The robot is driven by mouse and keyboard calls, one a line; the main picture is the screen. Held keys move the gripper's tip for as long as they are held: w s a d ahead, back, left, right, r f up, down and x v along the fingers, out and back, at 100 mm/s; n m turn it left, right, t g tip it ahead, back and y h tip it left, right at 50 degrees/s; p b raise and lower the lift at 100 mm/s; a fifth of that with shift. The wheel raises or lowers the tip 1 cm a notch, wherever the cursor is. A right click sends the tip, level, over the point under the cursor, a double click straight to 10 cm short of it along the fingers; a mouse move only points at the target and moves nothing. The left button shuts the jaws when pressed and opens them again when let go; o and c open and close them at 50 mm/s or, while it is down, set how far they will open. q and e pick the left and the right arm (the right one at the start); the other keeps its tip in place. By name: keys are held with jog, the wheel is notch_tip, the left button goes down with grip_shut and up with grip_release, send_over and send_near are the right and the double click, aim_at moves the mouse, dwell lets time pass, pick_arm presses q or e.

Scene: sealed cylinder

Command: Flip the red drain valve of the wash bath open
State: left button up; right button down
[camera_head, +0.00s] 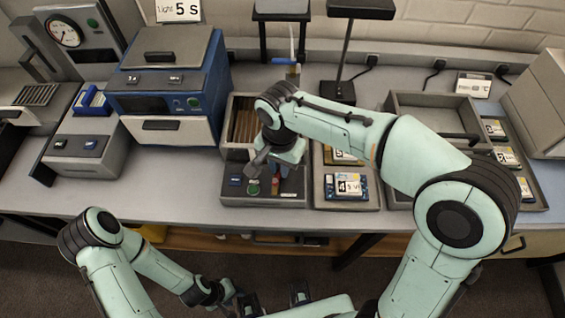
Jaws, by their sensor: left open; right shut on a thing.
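The wash bath (231,130) stands at the middle of the bench, an open grey tank with brownish slats inside. Its front panel has a blue-marked control, a green button and a small red part, which looks like the drain valve (275,187). My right gripper (266,168) reaches down over the front of the bath, right at this panel. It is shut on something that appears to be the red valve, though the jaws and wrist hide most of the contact. The valve's position cannot be made out. My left gripper (275,299) is open and empty at the bottom edge, below the bench front.
A blue oven-like machine (170,85) stands left of the bath. Small trays with numbered cards (347,188) lie to its right, beside an open grey tray (400,100). A stand (342,60) rises behind. My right arm covers much of the right side.

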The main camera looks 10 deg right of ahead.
pick_arm(q)
jog(key=shift+w+r+p, duration=0.45)
jog(key=shift+r+p, duration=0.1)
jog(key=shift+r, duration=0.25)
pick_arm(e)
jog(key=shift+w+a+n, duration=0.15)
jog(key=shift+a+n, duration=0.1)
jog(key=shift+n, duration=0.85)
jog(key=shift+w+a+n, duration=0.1)
jog(key=shift+a+n, duration=0.15)
jog(key=shift+n, duration=0.85)
jog(key=c, duration=1.1)
grip_release()
jog(key=shift+r, duration=0.1)
pick_arm(q)
jog(key=w+r+p, duration=0.2)
jog(key=shift+r, duration=0.4)
pick_arm(e)
notch_tip(320, 180, up, 13)
jog(key=shift+r, duration=0.15)
pick_arm(q)
jog(key=shift+s, duration=0.1)
